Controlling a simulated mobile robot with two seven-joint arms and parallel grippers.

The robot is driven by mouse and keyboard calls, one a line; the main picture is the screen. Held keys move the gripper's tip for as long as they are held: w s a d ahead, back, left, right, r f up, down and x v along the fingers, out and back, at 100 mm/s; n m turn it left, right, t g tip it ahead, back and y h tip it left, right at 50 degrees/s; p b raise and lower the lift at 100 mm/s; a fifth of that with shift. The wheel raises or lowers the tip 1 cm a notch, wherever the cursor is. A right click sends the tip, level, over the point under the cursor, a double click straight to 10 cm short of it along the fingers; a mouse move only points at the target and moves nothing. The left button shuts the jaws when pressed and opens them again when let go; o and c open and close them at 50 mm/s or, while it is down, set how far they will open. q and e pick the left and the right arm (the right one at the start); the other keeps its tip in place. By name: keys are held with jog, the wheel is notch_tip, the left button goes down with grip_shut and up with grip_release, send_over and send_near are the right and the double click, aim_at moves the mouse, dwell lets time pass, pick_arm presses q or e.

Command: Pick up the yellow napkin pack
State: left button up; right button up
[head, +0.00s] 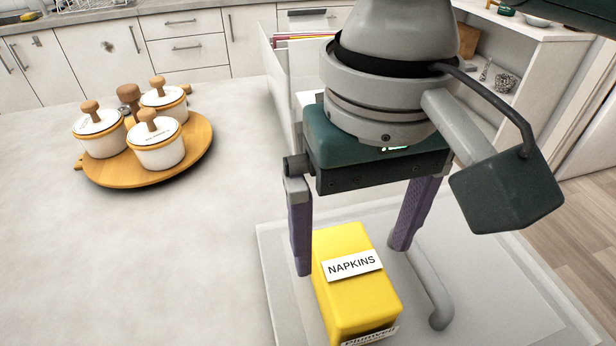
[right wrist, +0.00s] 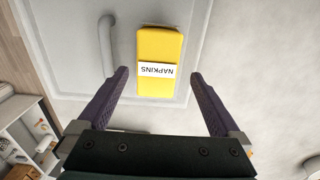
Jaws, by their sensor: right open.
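The yellow napkin pack (head: 352,295) lies in the front middle of the head view, with a white label reading NAPKINS. It also shows in the right wrist view (right wrist: 160,48), beyond and partly between the fingertips. My right gripper (head: 350,259) is open and empty, pointing down, with one purple finger on each side of the pack's far end. In the right wrist view both fingers (right wrist: 158,74) stand apart from the pack, with a gap on each side. How far the tips are above the surface is hard to tell. My left gripper does not show.
The pack lies on a pale tray-like panel (head: 275,262) with a curved grey handle (head: 430,290) just right of it. A round wooden board (head: 200,150) with several lidded white pots stands at the left. The counter between is clear.

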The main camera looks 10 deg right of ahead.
aim_at(352, 267)
jog(key=f, duration=0.3)
jog(key=shift+w+d+f, duration=0.2)
jog(key=shift+w+f, duration=0.05)
jog(key=shift+f, duration=0.15)
notch_tip(352, 267, down, 6)
jog(key=shift+r+b, duration=0.15)
jog(key=shift+b, duration=0.35)
jog(key=shift+c, duration=0.4)
jog(key=c, duration=1.2)
jog(key=shift+o, duration=0.2)
jog(key=shift+r, duration=0.1)
